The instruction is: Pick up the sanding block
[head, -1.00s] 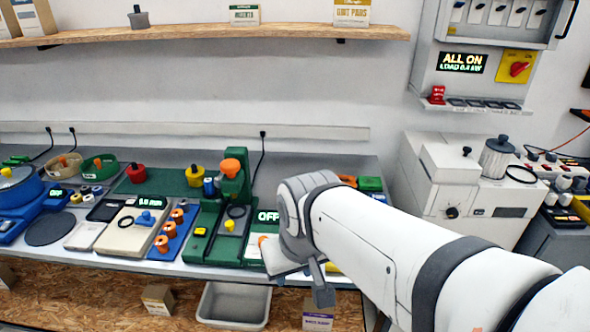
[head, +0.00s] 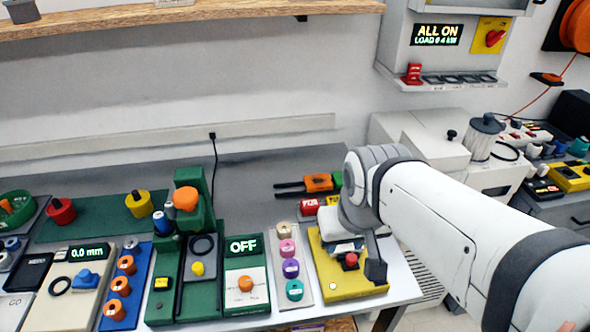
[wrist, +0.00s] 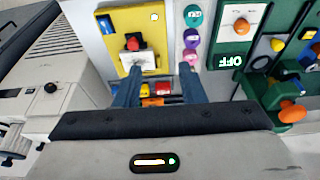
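I cannot tell for sure which item is the sanding block. My gripper (wrist: 160,78) is open, with two dark blue fingers apart and nothing seen between them. In the head view, my gripper (head: 374,262) hangs over the right side of a yellow panel (head: 347,287). This panel bears a red knob on a black base (head: 350,262), which also shows in the wrist view (wrist: 133,43), beside a pale labelled piece (wrist: 136,64). Red (head: 309,206), orange (head: 318,183) and green (head: 336,181) items lie behind the panel, partly hidden by my arm.
Left of the yellow panel stand a tray of coloured spools (head: 306,293), a green OFF box (head: 247,288) and a tall green press (head: 200,235). A pale machine (head: 430,140) stands at right. The bench's back strip (head: 255,180) is mostly clear.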

